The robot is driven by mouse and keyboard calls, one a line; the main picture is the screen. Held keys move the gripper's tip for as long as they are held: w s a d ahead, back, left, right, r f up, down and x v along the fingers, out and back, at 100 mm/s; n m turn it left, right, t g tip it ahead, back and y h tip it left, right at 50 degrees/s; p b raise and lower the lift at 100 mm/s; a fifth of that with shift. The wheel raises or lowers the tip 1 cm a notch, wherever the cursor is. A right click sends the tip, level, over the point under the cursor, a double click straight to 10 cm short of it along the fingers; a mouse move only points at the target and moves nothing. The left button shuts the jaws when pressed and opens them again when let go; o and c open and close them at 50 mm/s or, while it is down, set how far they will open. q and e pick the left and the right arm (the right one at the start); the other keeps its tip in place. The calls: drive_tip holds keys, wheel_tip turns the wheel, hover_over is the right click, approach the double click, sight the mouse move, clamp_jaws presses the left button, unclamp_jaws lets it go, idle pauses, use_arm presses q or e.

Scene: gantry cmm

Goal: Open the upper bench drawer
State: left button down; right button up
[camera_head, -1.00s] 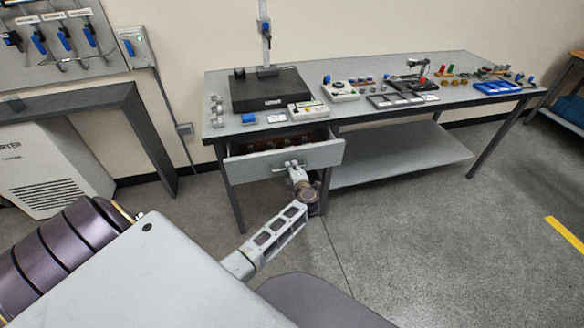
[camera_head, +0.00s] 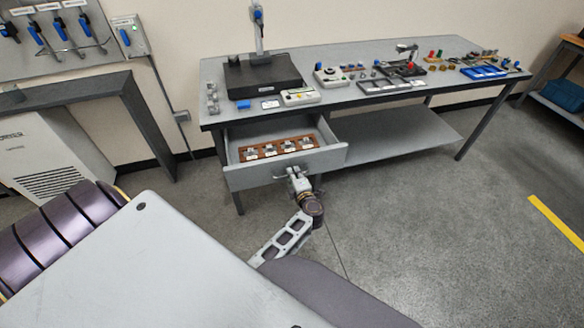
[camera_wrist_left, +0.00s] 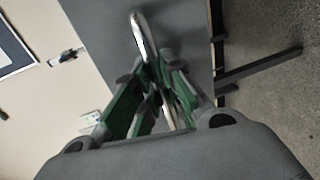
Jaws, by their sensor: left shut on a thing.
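The upper bench drawer (camera_head: 250,177) is grey and sits under the left end of the bench (camera_head: 345,106). It stands pulled well out, and a brown rack with several small metal pieces (camera_head: 279,149) shows inside. My left gripper (camera_head: 294,173) is at the drawer front, shut on the bar handle. In the left wrist view my green-padded fingers (camera_wrist_left: 150,100) close around the shiny handle bar (camera_wrist_left: 140,30). Part of the handle is hidden by the fingers. My right gripper is not in view.
A black plate with a stand (camera_head: 262,75), blocks and several gauges lie on the bench top. A grey lower shelf (camera_head: 400,140) is right of the drawer. A white dryer (camera_head: 45,165) stands at left. The floor right of my arm is clear.

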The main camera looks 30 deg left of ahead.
use_arm(q)
drive_tip(key=shift+s+d, duration=0.3)
drive_tip(key=shift+d, duration=0.05)
drive_tip(key=c, duration=1.5)
unclamp_jaws()
